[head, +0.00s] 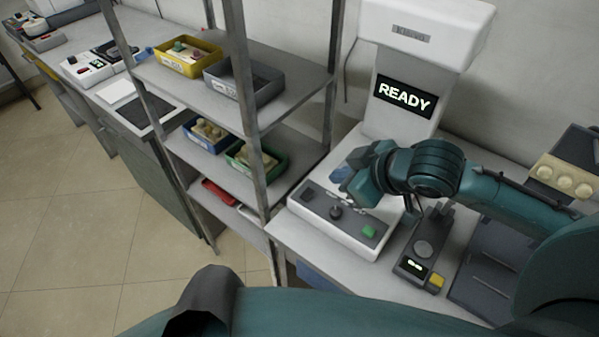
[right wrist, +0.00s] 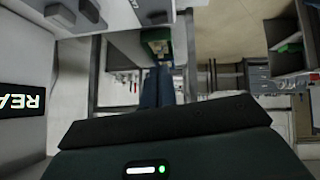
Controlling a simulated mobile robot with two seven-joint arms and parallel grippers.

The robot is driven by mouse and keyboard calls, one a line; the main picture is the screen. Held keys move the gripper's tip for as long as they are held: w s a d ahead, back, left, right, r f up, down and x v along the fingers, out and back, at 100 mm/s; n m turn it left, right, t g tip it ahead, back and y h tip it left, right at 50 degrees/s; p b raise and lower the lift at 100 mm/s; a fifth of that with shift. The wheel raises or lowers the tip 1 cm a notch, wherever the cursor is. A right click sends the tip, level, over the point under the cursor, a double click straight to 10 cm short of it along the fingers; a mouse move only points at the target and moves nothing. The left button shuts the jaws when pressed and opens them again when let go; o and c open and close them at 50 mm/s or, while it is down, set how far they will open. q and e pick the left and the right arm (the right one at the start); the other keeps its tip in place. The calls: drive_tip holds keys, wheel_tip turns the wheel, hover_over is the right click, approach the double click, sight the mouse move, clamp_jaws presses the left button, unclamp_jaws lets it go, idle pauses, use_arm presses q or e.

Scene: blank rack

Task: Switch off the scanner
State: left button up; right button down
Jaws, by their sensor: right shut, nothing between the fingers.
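The scanner (head: 388,50) is a tall white machine with a lit display (head: 404,95) reading READY. The display also shows, turned and cut off, at the left of the right wrist view (right wrist: 22,101). Its low front panel carries a small dark control (head: 308,194), a black round knob (head: 335,212) and a green button (head: 369,231). My right gripper (head: 352,190) is shut and empty, above the scanner's bed just behind the panel. It looks apart from the controls. Its wrist hides part of the bed. My left gripper does not show.
A metal shelf rack (head: 253,140) with coloured bins stands close to the left of the scanner. A small grey device (head: 422,250) with a yellow button sits just right of it. A counter (head: 130,100) with other devices runs along the far left.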

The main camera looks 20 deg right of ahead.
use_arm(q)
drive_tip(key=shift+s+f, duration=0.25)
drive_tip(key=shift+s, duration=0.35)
use_arm(e)
hover_over(307, 194)
drive_tip(key=s+d, duration=0.1)
drive_tip(key=s, duration=0.1)
wheel_tip(307, 194, down, 6)
drive_tip(key=shift+d+f, duration=0.1)
drive_tip(key=f, duration=0.1)
drive_tip(key=w+f, duration=0.1)
drive_tip(key=f, duration=0.1)
drive_tip(key=shift+f, duration=0.25)
drive_tip(key=shift+d+f, duration=0.1)
drive_tip(key=shift+f, duration=0.45)
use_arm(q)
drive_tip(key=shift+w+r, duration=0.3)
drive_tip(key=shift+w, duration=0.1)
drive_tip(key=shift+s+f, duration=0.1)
